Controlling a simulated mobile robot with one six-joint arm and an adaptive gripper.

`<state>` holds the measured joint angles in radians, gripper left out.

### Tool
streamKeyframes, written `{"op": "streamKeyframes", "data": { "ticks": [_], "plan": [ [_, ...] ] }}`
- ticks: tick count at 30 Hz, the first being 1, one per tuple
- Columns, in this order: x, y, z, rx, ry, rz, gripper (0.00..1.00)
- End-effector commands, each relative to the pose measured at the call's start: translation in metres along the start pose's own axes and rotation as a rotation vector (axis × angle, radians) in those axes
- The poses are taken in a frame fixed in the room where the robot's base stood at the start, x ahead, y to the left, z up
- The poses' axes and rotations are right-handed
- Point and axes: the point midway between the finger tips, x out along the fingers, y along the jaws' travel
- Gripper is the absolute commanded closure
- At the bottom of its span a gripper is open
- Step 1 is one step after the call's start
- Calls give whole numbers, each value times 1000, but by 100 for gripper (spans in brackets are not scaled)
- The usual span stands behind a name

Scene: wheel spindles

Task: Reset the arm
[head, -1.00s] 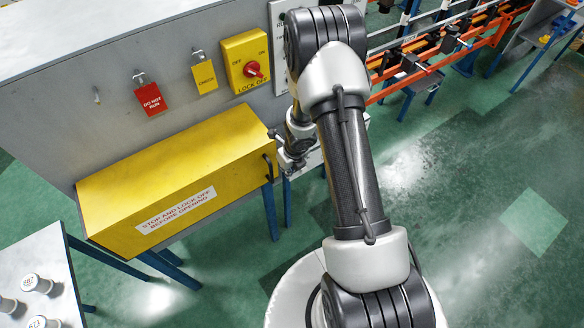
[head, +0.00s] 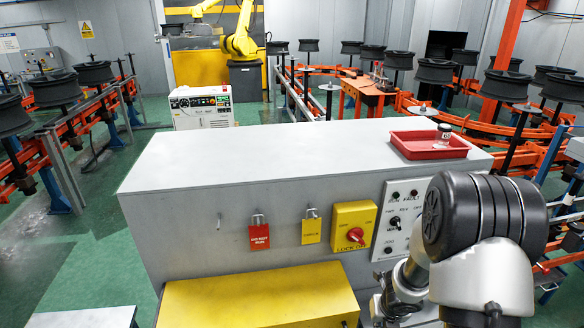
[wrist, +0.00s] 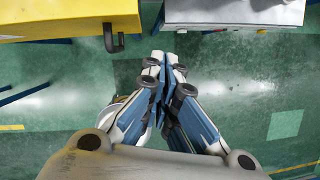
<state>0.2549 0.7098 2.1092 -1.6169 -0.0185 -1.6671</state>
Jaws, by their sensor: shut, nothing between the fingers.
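My gripper (wrist: 164,75) is shut and empty in the wrist view, its blue-and-grey fingers together over the green floor. The yellow cover box (wrist: 70,18) is at the upper left of that view with its dark handle, apart from the fingers. In the head view my arm is bent at the lower right, in front of the grey cabinet (head: 200,172). Its wrist end hangs beside the right end of the yellow cover box (head: 255,300). The gripper's fingers are not clear there.
The cabinet front carries a red tag (head: 259,236), a yellow tag (head: 311,231), a yellow lock-off switch (head: 353,226) and a control panel (head: 396,215), partly behind my arm. A red tray (head: 428,150) with a small jar (head: 443,134) sits on top. Wheel racks stand behind.

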Motion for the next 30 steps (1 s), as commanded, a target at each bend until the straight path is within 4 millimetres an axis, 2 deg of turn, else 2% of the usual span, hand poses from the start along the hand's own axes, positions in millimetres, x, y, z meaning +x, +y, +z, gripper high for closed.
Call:
{"op": "streamKeyframes", "data": {
  "ticks": [1, 5, 8, 11, 15, 19, 24, 27, 30],
  "plan": [
    [-15, -5, 15, 125, -55, -41, 100],
    [-68, -21, 36, 544, -185, -123, 100],
    [-109, -29, 34, 876, -274, -146, 100],
    [-146, -31, 20, 1213, -346, -137, 100],
    [-186, -24, -18, 1683, -396, -81, 100],
    [-210, -6, -66, 2111, -371, 0, 100],
    [-225, 31, -133, 2609, -215, 99, 100],
    [-229, 53, -165, 2818, -91, 130, 100],
    [-231, 69, -186, 2953, 16, 138, 100]
  ]
}}
